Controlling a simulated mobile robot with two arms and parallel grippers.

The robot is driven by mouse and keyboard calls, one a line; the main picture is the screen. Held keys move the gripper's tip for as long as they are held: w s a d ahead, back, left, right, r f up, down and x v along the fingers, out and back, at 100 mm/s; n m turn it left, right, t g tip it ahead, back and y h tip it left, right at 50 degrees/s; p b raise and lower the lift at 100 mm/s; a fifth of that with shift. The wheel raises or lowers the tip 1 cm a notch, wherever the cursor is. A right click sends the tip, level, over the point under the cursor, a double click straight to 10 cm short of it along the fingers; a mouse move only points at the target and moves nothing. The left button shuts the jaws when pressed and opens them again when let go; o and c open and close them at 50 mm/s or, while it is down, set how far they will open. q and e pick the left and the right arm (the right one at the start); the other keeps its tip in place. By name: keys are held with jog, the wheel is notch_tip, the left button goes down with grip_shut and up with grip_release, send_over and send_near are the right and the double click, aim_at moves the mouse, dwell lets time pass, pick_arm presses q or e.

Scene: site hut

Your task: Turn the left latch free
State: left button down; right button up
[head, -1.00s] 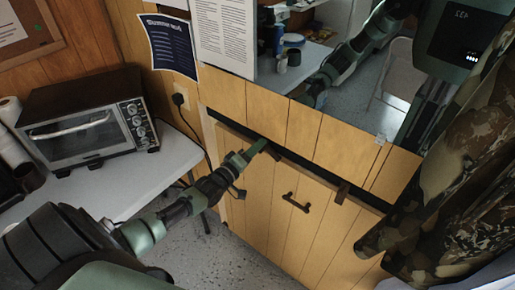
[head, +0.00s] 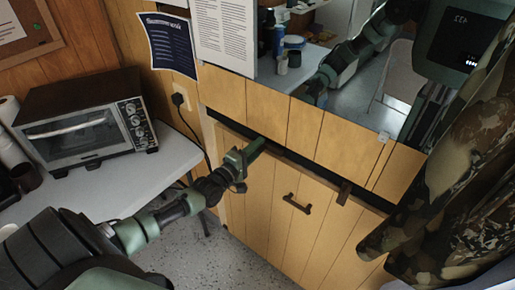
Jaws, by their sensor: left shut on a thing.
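The wooden hatch panel (head: 262,192) sits in the wall below the mirror, under a dark gap. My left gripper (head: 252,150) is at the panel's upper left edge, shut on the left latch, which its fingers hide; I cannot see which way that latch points. The right latch (head: 344,192), a small dark brown piece, stands upright across the panel's top edge. A dark handle (head: 297,204) is fixed on the panel between the two latches. My right gripper is not directly in view.
A toaster oven (head: 86,125) stands on a white table (head: 130,175) at left. A camouflage curtain (head: 450,205) hangs at right, close to the panel. The mirror (head: 375,90) reflects my body and an arm. Grey floor (head: 235,258) is clear below.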

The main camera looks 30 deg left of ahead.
pick_arm(q)
jog(key=c, duration=1.5)
grip_release()
jog(key=s, duration=0.7)
jog(key=shift+s+a, duration=0.35)
jog(key=shift+s, duration=0.05)
